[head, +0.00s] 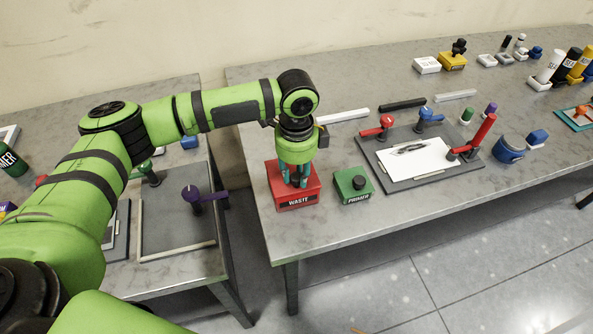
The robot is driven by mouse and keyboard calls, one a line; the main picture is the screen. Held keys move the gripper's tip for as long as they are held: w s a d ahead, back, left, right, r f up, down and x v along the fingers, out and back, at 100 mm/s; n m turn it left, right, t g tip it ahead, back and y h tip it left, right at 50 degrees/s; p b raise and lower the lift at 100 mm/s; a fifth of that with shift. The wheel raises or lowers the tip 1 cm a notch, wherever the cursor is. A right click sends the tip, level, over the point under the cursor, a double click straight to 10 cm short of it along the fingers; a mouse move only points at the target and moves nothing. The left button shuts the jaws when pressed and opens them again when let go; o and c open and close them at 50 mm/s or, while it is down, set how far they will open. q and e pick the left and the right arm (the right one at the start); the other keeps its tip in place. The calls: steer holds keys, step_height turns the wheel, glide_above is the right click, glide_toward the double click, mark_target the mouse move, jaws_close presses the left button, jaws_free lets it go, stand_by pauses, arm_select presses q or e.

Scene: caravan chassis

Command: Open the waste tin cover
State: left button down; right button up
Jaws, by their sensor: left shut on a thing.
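The waste tin (296,200) is a red box with a dark "WASTE" label on its front. It stands at the left front corner of the right-hand table. Its red cover (281,181) lies on top, and I see no gap under it. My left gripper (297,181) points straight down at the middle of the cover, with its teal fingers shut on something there. The gripped part, probably a knob, is hidden by the fingers. My right gripper is not in view.
A green "PRIMER" tin (353,185) with a dark knob stands close to the right of the waste tin. A grey board (400,183) with white paper and toggle clamps lies farther right. A gap separates this table from the left table (160,268).

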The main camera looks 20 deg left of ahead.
arm_select(q)
steer(key=shift+w+a, duration=0.2)
steer(key=shift+w, duration=0.05)
steer(key=w+a, duration=0.1)
steer(key=w, duration=0.1)
steer(key=w+a, duration=0.3)
steer(key=w, duration=0.2)
steer(key=shift+a+b, duration=0.3)
steer(key=shift+a, duration=0.1)
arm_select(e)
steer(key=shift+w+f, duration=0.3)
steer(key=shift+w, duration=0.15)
arm_select(q)
steer(key=c, duration=0.9)
jaws_free()
steer(key=shift+w, duration=0.1)
steer(key=shift+c, duration=0.2)
steer(key=shift+r, duration=0.1)
step_height(320, 180, up, 12)
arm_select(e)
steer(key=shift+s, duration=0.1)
